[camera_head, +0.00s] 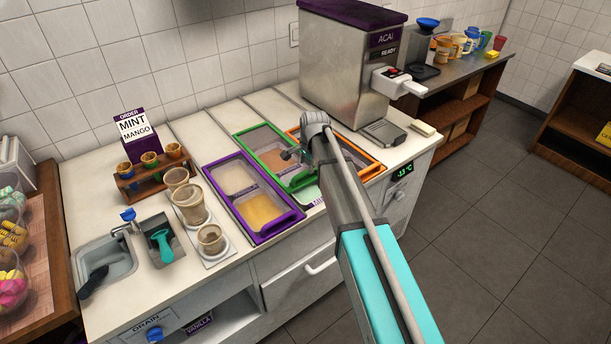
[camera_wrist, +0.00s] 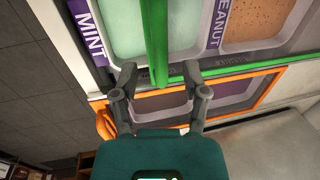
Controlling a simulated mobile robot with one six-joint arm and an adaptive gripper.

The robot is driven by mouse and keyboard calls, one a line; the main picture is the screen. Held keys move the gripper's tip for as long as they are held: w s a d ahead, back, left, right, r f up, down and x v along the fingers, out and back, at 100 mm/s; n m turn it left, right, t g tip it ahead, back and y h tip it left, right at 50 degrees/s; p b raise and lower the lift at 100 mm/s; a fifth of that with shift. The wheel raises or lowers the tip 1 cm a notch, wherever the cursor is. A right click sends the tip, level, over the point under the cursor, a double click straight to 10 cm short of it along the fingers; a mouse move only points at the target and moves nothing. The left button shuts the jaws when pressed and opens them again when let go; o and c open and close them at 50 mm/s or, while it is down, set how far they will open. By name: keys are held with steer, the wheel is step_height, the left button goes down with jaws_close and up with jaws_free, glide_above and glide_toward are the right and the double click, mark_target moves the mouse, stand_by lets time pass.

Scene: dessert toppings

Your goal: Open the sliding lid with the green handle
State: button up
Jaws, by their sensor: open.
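The green-framed topping well (camera_head: 248,147) is in the counter, between a purple-framed and an orange-framed one. In the wrist view its green edge (camera_wrist: 235,69) runs across the middle. A green bar (camera_wrist: 156,40), which looks like the handle of its lid, runs up the picture between a pale mint tub (camera_wrist: 118,28) and a brown speckled tub (camera_wrist: 262,22). My gripper (camera_wrist: 160,76) is open and empty, with one fingertip on each side of the bar's near end. I cannot tell whether they touch it. In the head view my gripper (camera_head: 296,155) is over the green well, partly hidden by my arm.
The orange-framed well (camera_head: 371,173) lies right beside the green one; its orange handle (camera_wrist: 105,120) shows in the wrist view. The purple-framed well (camera_head: 262,237) is on the left. The acai machine (camera_head: 345,65) stands behind on the right. Cups (camera_head: 190,203) stand further left.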

mark_target(305, 172)
steer(key=shift+w+a+f+b, duration=0.1)
steer(key=shift+w+f+b, duration=0.05)
steer(key=shift+f+b, duration=0.65)
steer(key=shift+w+a+f+b, duration=0.1)
steer(key=shift+f+b, duration=0.5)
steer(key=shift+f, duration=0.3)
jaws_close()
